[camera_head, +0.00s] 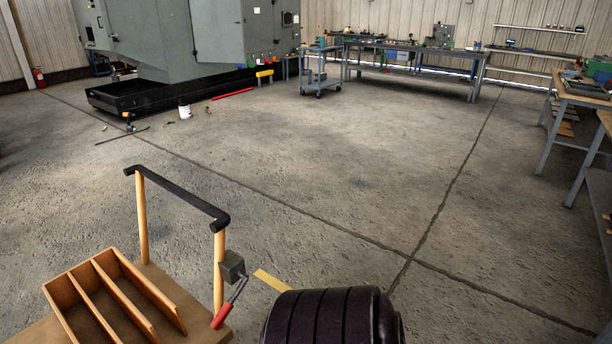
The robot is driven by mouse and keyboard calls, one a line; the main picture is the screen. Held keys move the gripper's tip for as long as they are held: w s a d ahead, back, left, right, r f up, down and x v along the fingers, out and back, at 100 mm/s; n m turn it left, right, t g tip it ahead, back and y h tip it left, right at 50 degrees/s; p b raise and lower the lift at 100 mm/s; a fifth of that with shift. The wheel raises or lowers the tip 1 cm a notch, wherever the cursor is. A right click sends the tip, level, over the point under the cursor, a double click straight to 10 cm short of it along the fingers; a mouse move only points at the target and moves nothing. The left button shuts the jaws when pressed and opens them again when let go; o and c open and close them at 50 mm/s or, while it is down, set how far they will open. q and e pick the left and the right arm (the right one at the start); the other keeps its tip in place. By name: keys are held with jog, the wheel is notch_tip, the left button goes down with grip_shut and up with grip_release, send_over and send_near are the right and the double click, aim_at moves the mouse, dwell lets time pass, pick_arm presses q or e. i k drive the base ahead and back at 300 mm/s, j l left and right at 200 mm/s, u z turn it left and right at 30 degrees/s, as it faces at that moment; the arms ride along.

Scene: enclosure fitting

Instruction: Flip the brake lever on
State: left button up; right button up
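The brake lever (240,289) is a thin grey metal rod with a red grip (221,316). It comes out of a small grey box (232,266) on the right wooden post of a cart. The lever slants down and to the left from the box, with the red grip at its low end. The cart has a wooden deck (201,334) and a black handle bar (180,195) across two wooden posts. Neither of my grippers shows in this view, so nothing is seen touching the lever.
A wooden divided tray (72,321) sits on the cart deck. A yellow strip (272,281) shows right of the lever. A dark ribbed rounded form fills the bottom centre; I cannot tell what it is. The concrete floor beyond is largely clear. Workbenches (412,49) stand far off.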

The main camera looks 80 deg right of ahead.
aim_at(224, 311)
jog(key=z, duration=1.85)
jog(key=l, duration=0.1)
